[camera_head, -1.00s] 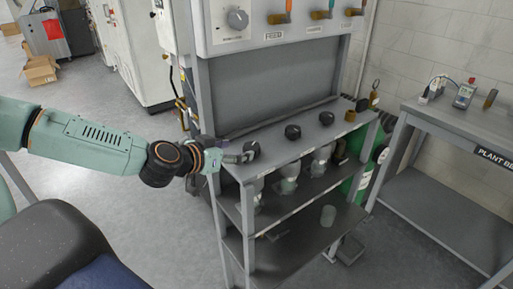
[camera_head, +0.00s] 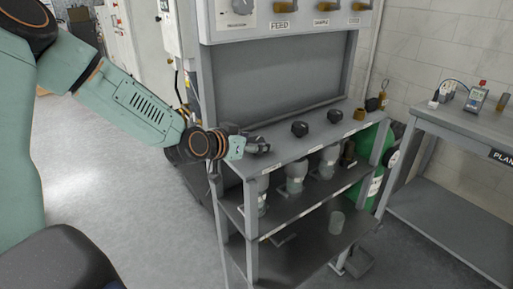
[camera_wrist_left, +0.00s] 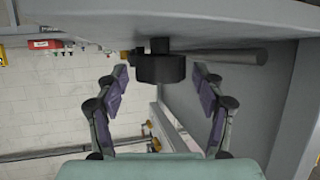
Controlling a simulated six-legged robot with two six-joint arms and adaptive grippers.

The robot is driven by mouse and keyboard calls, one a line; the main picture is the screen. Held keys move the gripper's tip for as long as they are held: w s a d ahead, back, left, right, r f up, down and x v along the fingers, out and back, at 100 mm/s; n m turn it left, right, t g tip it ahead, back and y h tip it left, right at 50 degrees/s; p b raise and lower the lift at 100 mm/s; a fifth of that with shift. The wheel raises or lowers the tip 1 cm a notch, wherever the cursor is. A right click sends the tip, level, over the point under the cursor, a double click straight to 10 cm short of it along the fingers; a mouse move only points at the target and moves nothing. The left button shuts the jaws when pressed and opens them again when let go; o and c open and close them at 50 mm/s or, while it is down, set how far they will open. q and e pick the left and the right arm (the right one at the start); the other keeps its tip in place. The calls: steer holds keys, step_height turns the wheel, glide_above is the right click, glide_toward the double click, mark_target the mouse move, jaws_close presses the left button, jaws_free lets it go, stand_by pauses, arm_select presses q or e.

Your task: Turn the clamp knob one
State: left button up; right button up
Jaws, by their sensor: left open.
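The nearest, leftmost black clamp knob (camera_wrist_left: 160,68) shows in the left wrist view below the grey shelf surface, which fills the top of that picture. My left gripper (camera_head: 258,146) is at the front-left corner of the bench's top shelf, at this knob. In the left wrist view its two purple-padded fingers are spread, one on each side of the knob, with gaps on both sides. In the head view the gripper largely hides this knob. My right gripper is not in view.
Two more black knobs (camera_head: 300,129) (camera_head: 335,116) and a brass fitting (camera_head: 359,114) line the top shelf (camera_head: 285,143) to the right. Clear cups hang below. A green cylinder (camera_head: 378,146) stands at the right end. The floor left of the bench is clear.

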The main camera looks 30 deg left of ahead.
arm_select(q)
steer(key=shift+w+f, duration=0.25)
steer(key=shift+w, duration=0.25)
steer(key=shift+s, duration=0.1)
steer(key=shift+r, duration=0.1)
steer(key=shift+d, duration=0.1)
steer(key=shift+c, duration=1.2)
steer(key=c, duration=0.9)
